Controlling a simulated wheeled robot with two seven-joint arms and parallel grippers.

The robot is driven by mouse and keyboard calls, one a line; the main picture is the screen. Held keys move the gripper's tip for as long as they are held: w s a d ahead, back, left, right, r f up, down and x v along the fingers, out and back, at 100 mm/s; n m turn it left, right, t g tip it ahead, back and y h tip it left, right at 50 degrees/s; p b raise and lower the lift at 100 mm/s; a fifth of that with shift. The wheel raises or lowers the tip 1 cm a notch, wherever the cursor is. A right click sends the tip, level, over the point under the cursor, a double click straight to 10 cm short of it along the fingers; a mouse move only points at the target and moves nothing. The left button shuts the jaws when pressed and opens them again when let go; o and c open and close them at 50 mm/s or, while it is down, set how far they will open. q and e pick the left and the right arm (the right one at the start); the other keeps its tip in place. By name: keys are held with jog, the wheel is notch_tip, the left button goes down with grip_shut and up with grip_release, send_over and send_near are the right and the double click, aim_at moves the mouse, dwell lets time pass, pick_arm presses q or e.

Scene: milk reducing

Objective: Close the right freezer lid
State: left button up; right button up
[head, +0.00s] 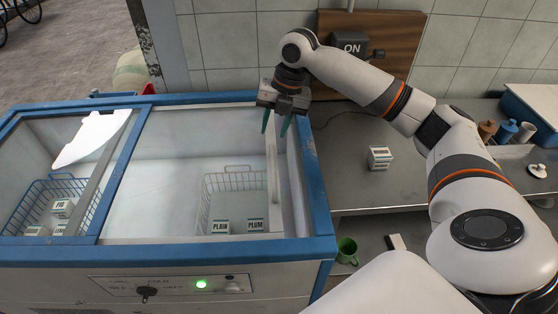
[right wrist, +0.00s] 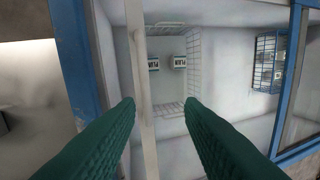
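The chest freezer has a blue rim (head: 320,200). A pale upright bar (head: 273,175), which looks like the edge of the right freezer lid, runs front to back near the right end, with a strip between it and the rim. I cannot tell how far the clear pane reaches. My right gripper (head: 277,126) is over the bar's back end, fingers pointing down. In the right wrist view the green fingertips (right wrist: 160,103) are apart, and the bar (right wrist: 143,70) passes between them in the picture, nearer the left finger; contact is unclear. My left gripper is out of view.
A wire basket with PLAIN (head: 221,228) and PLUM (head: 255,226) boxes sits inside the right part. Another basket (head: 45,195) is at left. A worktop (head: 350,150) with a small box (head: 380,158) adjoins at right; a green mug (head: 347,251) is below.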

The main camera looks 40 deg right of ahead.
aim_at(274, 161)
jog(key=shift+n+h, duration=0.3)
jog(key=shift+n, duration=0.2)
notch_tip(274, 161, down, 10)
jog(key=shift+w+d+p, duration=0.15)
jog(key=shift+p, duration=0.95)
jog(key=shift+f, duration=0.5)
grip_shut()
